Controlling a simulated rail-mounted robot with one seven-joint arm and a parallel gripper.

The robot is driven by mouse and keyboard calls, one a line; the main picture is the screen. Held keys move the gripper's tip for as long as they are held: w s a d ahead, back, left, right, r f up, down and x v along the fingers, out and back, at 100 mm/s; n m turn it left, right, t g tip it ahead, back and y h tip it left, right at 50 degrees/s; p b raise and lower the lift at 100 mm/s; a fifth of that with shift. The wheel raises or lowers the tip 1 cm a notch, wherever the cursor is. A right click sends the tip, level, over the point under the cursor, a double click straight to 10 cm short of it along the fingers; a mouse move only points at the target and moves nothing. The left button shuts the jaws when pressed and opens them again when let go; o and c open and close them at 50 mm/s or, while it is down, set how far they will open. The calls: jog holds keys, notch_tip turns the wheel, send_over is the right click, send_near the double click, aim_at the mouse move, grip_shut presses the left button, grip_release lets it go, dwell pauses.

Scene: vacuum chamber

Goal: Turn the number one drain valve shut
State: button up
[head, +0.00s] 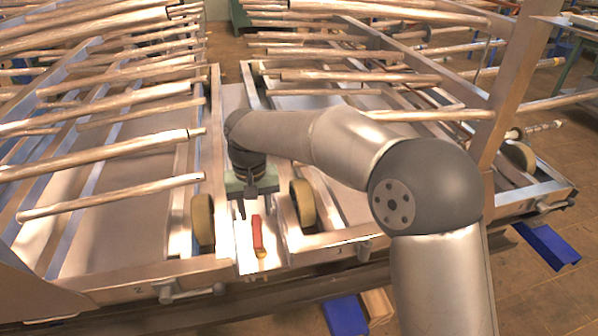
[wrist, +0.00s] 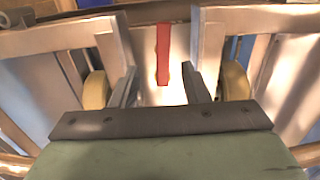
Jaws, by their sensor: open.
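A red handle (head: 257,232) with a brass-coloured end lies on a pale strip between the two metal trays. In the wrist view the red handle (wrist: 163,55) stands upright in the picture, ahead of and between my finger tips. My gripper (head: 246,205) is open, pointing down behind the handle. In the wrist view my gripper (wrist: 160,82) has a finger on each side, with nothing visibly held. The right tray's front edge bears a small mark like a 1 (head: 337,251), with a pipe fitting (head: 365,247) beside it. I cannot tell which part is the valve.
Tan wheels (head: 203,220) and (head: 303,203) flank the narrow gap, close to my gripper. The left tray bears a 2 (head: 140,293) near another pipe fitting (head: 190,292). Long rods (head: 110,195) overhang the left tray. Blue supports (head: 345,315) stand below the front.

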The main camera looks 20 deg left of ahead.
notch_tip(320, 180, up, 9)
jog(key=p, duration=0.2)
jog(key=s+d+r+n+g+h+p, duration=0.1)
jog(key=s+d+r+n+p, duration=0.1)
jog(key=d, duration=0.4)
jog(key=s+d+r+n+g+h+p, duration=0.1)
jog(key=s+d+r+n+p, duration=0.2)
jog(key=d+r+p, duration=0.3)
jog(key=shift+s+d+r+n+p, duration=0.2)
jog(key=shift+s+d+n+p, duration=0.1)
jog(key=shift+d+n+p, duration=0.15)
